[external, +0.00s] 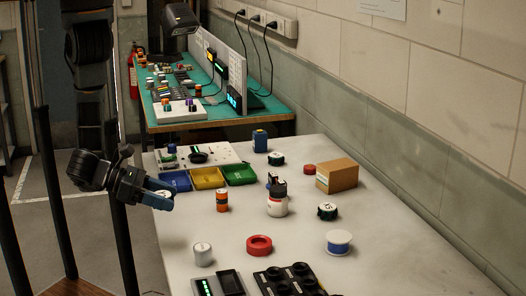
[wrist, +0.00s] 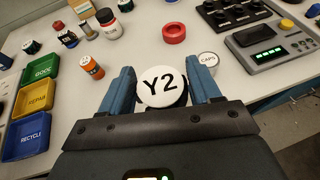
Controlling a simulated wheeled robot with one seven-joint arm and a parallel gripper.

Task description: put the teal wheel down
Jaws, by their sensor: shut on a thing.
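The teal wheel (wrist: 161,88) is between my gripper's fingers, its round white face marked "Y2" turned to the wrist camera. Its side is mostly hidden, so its teal colour hardly shows. My gripper (external: 160,196) is shut on it, with a blue finger on either side. In the external view the gripper is above the table's left edge, in front of the blue tray, and the wheel (external: 163,193) shows only as a small pale patch. I see a gap between the gripper and the tabletop.
Blue (external: 176,181), yellow (external: 208,178) and green (external: 240,174) trays stand behind. An orange cylinder (external: 222,201), white jar (external: 277,206), red ring (external: 259,245) and white "CAPS" cylinder (external: 202,254) stand around. A grey device (external: 218,284) is at the front. Bare tabletop lies between them.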

